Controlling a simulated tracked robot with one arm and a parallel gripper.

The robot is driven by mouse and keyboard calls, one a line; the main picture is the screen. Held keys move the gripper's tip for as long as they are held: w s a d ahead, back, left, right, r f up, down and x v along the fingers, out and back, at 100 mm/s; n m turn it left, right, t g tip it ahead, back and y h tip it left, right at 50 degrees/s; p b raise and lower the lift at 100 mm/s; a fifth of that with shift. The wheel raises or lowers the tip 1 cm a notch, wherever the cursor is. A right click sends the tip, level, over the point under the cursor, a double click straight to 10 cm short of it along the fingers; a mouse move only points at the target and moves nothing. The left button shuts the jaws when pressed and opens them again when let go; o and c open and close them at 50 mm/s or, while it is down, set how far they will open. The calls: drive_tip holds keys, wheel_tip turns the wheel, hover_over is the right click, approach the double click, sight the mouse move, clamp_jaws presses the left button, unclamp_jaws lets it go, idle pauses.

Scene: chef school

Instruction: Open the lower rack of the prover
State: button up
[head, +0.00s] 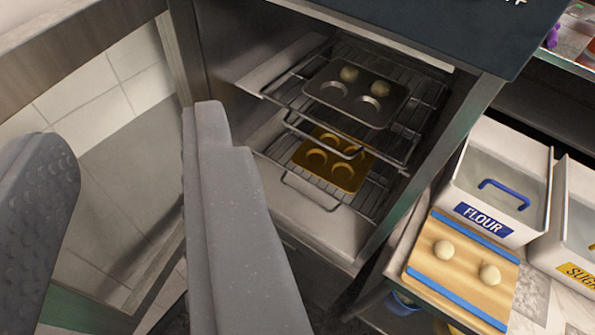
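The prover (238,62) is open at the front, with two wire racks inside. The lower rack (375,192) holds a golden tin (347,175) with round cups, and a wire handle loop (310,200) hangs at its front. The upper rack (422,105) holds a dark tin (330,92) with dough in at least one cup. It overhangs and partly covers the lower rack and its tin. My gripper (130,140) is open and empty, its fingers wide apart. Its right finger appears in front of the prover's left side, left of the lower rack in the picture, apparently not touching it.
A framed panel (90,32), perhaps the prover's open door, stands at the left with pale tiles behind it. At right, a flour bin (540,215), a sugar bin (575,250) and a wooden board (425,265) with two dough balls sit beside the prover.

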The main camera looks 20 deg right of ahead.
drive_tip(key=shift+w+r, duration=0.1)
drive_tip(key=shift+w, duration=0.05)
drive_tip(key=w+d+f+n+t+h+b, duration=0.1)
drive_tip(key=w+d+f+n+b, duration=0.2)
drive_tip(key=w+f, duration=1.1)
drive_tip(key=w+f+n+h+b, duration=0.15)
drive_tip(key=w+f+b, duration=0.25)
drive_tip(key=w+f, duration=0.95)
drive_tip(key=w+d+f+n+h+b, duration=0.1)
drive_tip(key=d+f+h+b, duration=0.15)
drive_tip(key=f, duration=0.75)
drive_tip(key=w+d+f+n+h+b, duration=0.15)
drive_tip(key=d+f, duration=0.25)
drive_tip(key=f, duration=0.6)
drive_tip(key=s+d+f+n+t+h+b, duration=0.1)
drive_tip(key=s+d+f+n+h+b, duration=0.2)
drive_tip(key=f, duration=0.8)
drive_tip(key=s+d+f+n+b, duration=0.1)
drive_tip(key=d+f+n, duration=0.25)
drive_tip(key=f, duration=0.75)
drive_tip(key=b+x, duration=0.2)
drive_tip(key=x, duration=1.2)
drive_tip(key=shift+s+d+r, duration=0.15)
drive_tip(key=shift+d+r, duration=0.1)
drive_tip(key=shift+d, duration=0.05)
